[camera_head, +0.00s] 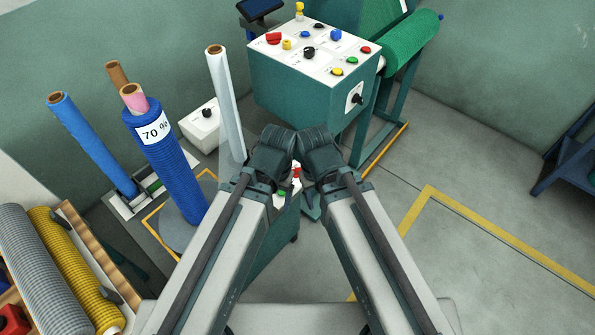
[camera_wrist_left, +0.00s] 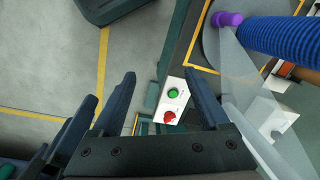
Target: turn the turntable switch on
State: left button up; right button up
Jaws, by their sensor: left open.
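My left gripper (camera_head: 274,158) is at the middle of the head view, above a small white box. In the left wrist view its dark fingers (camera_wrist_left: 162,92) stand apart with nothing between them. The box (camera_wrist_left: 171,101) there carries a green button (camera_wrist_left: 173,93) and a red knob (camera_wrist_left: 169,116). In the head view the gripper partly hides this box (camera_head: 291,186). A grey turntable disc (camera_head: 180,232) sits at left under a blue roll marked 70 (camera_head: 165,165). My right gripper (camera_head: 320,152) is beside the left one; its fingertips are unclear. No readable label names the turntable switch.
A green cabinet (camera_head: 300,95) with several coloured controls on top and a black side knob (camera_head: 357,99) stands ahead. A white box with a black knob (camera_head: 207,113) sits behind a clear film roll (camera_head: 226,105).

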aim_at(296, 169)
jog(key=i+l+u, duration=0.1)
jog(key=u, duration=0.25)
jog(key=l+u, duration=0.35)
jog(key=i+l+u, duration=0.1)
jog(key=u, duration=0.25)
jog(key=l+u, duration=0.2)
jog(key=l, duration=0.5)
jog(key=l+u, duration=0.2)
jog(key=l, duration=0.5)
jog(key=k+l+u, duration=0.2)
jog(key=l, duration=2)
jog(key=j, duration=0.6)
jog(key=i+u, duration=0.05)
